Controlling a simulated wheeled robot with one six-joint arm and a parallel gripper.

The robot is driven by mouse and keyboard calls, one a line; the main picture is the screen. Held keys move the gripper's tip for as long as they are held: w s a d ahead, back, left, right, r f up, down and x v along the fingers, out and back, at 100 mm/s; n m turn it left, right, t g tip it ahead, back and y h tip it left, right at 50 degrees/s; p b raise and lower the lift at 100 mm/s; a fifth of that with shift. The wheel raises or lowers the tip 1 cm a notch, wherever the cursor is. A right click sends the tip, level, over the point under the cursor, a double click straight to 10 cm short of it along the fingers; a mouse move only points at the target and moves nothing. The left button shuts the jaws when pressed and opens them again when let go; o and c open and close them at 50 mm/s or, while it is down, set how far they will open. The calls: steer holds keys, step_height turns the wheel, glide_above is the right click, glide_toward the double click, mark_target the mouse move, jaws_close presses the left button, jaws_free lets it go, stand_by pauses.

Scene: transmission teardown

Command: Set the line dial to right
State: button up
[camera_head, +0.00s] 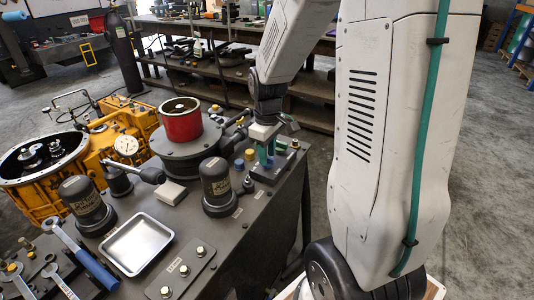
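My arm reaches down from the top of the picture to the far right part of the dark bench. My gripper (267,160) is at its end, low over a small green-grey fixture (271,174) near the bench's right edge. Its fingers are small here and blend with the fixture, so I cannot tell whether they are open, shut or touching it. I cannot make out for sure which part is the line dial or which way it points; it may be at this fixture, partly hidden by my gripper. A white-faced round gauge (126,144) sits on the yellow housing.
The dark bench (243,240) holds a red cylinder (181,120), two black capped canisters (217,182) (83,199), a metal tray (137,244), a bolted plate (182,270) and wrenches (82,254). A yellow transmission housing (45,190) stands at left. Shelving is behind.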

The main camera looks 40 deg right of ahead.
steer(key=shift+f, duration=0.25)
jaws_close()
steer(key=shift+m, duration=0.4)
steer(key=m, duration=0.3)
steer(key=shift+m, duration=0.4)
steer(key=m, duration=0.4)
steer(key=shift+m, duration=0.3)
jaws_free()
